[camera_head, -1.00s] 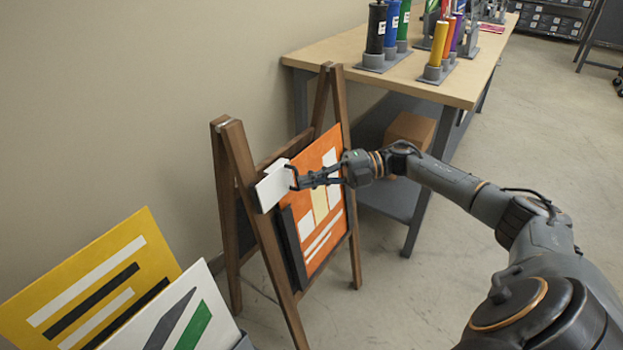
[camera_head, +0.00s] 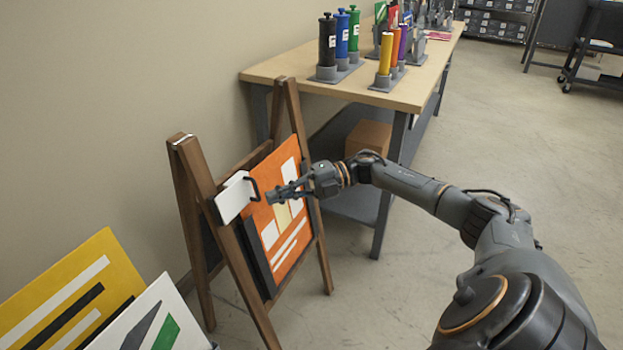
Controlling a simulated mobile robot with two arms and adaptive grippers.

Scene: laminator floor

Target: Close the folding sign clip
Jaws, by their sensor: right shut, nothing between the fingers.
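The folding sign (camera_head: 220,231) is a brown wooden A-frame that stands upright on the floor, with an orange panel (camera_head: 291,240) on its face. The clip (camera_head: 233,199) is a white plate with a dark handle loop at its right end, on the upper left of the frame. It sticks out at an angle from the sign. My right gripper (camera_head: 272,196) is shut and empty, just right of the handle with a small gap between them. My left gripper is not in view.
A wooden-topped table (camera_head: 417,90) with coloured rolls stands behind the sign, with a cardboard box (camera_head: 368,144) on its lower shelf. A yellow sign panel (camera_head: 70,290) and a white one (camera_head: 151,318) lean at the lower left.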

